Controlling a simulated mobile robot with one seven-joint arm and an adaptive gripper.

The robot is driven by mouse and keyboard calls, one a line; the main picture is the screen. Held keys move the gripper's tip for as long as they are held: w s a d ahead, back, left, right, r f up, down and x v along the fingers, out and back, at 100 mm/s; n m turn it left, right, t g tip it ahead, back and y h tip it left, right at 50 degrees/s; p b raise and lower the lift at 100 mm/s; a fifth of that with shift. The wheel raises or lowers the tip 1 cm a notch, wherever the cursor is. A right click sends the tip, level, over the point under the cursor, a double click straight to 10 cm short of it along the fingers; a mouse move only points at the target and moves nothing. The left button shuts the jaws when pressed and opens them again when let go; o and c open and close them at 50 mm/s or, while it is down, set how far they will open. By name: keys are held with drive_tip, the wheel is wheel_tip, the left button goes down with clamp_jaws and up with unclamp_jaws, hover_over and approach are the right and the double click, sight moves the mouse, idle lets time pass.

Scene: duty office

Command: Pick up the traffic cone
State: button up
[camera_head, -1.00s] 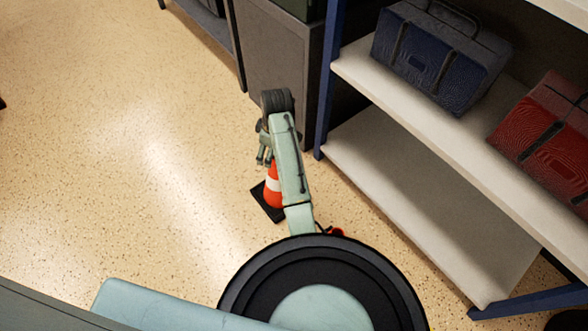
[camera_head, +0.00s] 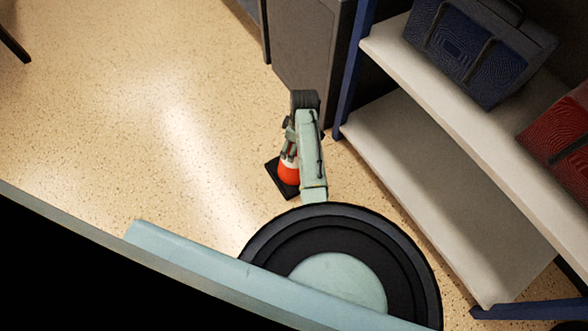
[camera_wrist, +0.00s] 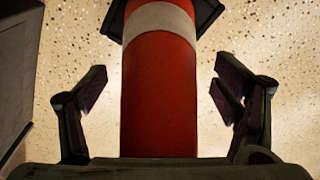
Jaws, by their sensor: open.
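The traffic cone (camera_head: 289,172) is orange-red with a white band and a dark square base. It stands upright on the floor in the head view, partly hidden behind my arm and gripper. In the wrist view the cone (camera_wrist: 158,95) fills the middle, with its white band and part of the dark base at the top. My gripper (camera_wrist: 160,95) is open, with one finger on each side of the cone and a visible gap on both sides. In the head view my gripper (camera_head: 289,148) is at the cone's upper part.
A shelf unit (camera_head: 420,190) with a blue post stands close on the right, holding a blue bag (camera_head: 475,45) and a red bag (camera_head: 560,140). A grey cabinet (camera_head: 308,45) stands behind the cone. The speckled floor (camera_head: 130,130) is open to the left.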

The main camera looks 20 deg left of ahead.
drive_tip(key=shift+f, duration=0.25)
drive_tip(key=shift+c, duration=0.2)
clamp_jaws()
idle(0.8)
